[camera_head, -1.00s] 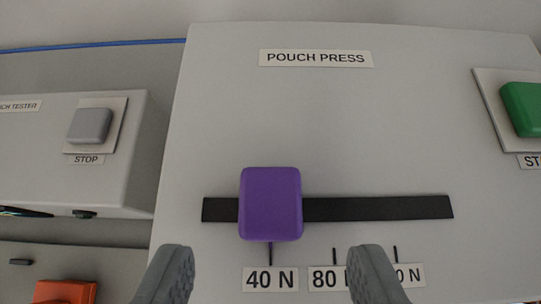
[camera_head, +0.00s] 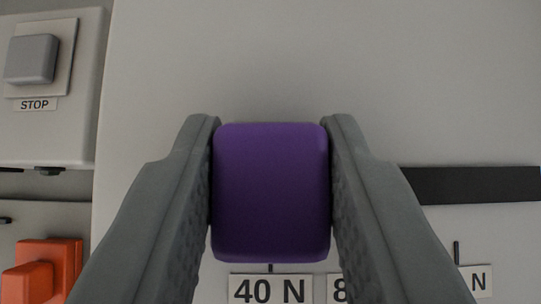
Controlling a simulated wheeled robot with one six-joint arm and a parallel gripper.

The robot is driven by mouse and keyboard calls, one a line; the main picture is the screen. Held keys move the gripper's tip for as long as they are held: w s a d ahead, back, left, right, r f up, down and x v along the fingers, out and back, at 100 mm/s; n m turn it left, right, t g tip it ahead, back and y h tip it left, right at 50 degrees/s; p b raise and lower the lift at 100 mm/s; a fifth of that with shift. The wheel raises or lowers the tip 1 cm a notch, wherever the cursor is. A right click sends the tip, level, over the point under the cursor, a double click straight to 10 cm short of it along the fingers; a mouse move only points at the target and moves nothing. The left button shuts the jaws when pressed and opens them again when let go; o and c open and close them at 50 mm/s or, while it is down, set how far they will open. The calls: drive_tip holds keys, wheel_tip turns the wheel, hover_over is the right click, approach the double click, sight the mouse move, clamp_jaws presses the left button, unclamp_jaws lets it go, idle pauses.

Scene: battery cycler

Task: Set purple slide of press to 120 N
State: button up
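The purple slide (camera_head: 270,192) of the pouch press sits above the "40 N" label (camera_head: 270,289), at the left end of its black track (camera_head: 470,185). My gripper (camera_head: 271,135) is around the slide, with one finger against each side, and looks shut on it. The "80 N" label (camera_head: 340,289) is mostly hidden by the right finger. Of the label farther right (camera_head: 479,281) only the "N" shows, with a black tick mark above it.
The grey press face (camera_head: 330,60) is bare above the slide. The track runs clear to the right. At the left is a neighbouring device with a grey STOP button (camera_head: 31,59). An orange part (camera_head: 45,268) is at the lower left.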

clamp_jaws()
approach(458, 112)
drive_tip(key=shift+a+x, duration=0.2)
drive_tip(key=shift+x, duration=2.45)
drive_tip(key=o, duration=0.7)
unclamp_jaws()
drive_tip(key=shift+d, duration=0.25)
drive_tip(key=v, duration=1.7)
drive_tip(key=shift+r, duration=0.2)
drive_tip(key=shift+s, duration=0.15)
